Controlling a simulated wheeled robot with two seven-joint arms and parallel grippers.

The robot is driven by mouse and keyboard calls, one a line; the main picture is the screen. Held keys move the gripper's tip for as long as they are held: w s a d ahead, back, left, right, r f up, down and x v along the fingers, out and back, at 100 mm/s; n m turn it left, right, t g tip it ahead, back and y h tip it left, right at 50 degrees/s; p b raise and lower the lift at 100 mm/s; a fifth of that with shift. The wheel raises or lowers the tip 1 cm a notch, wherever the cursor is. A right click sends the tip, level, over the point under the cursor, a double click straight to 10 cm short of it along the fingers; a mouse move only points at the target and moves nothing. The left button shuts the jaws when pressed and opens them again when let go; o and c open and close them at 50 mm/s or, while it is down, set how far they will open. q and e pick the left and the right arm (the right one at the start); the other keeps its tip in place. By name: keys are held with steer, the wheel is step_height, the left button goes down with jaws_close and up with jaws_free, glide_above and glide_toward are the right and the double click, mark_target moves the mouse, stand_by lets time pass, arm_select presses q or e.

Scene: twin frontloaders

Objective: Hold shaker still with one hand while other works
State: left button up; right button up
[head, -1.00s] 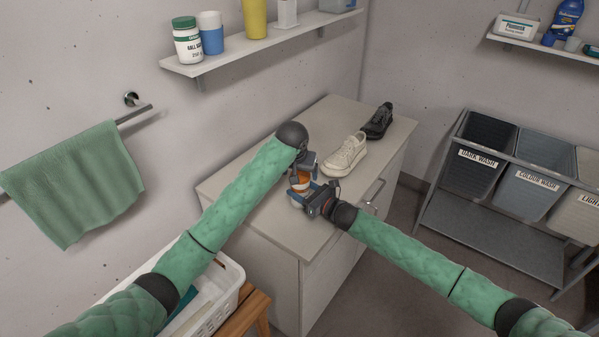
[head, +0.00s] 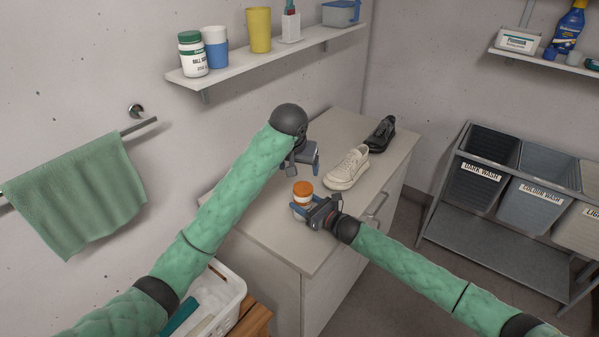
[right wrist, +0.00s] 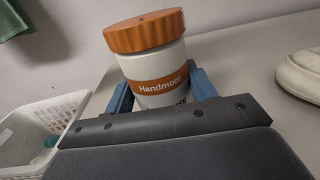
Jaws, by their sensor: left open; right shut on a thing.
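The shaker is a white jar (head: 301,198) with an orange lid and an orange band; it stands upright on the cabinet top (head: 262,222). In the right wrist view the shaker (right wrist: 158,72) reads "Handmoor" and sits between blue fingers. My right gripper (head: 304,210) is shut on its body from the right. My left gripper (head: 306,168) is open and empty, above and behind the shaker, apart from the lid. The lid (right wrist: 145,32) is on the jar.
A cream shoe (head: 347,168) and a dark shoe (head: 381,134) stand farther back on the cabinet top. A wall shelf (head: 270,55) with containers is above. A white basket (head: 222,305) stands at lower left, and laundry bins (head: 530,180) at right.

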stand_by(0.4)
steer(key=o, duration=1.1)
steer(key=shift+d, duration=0.1)
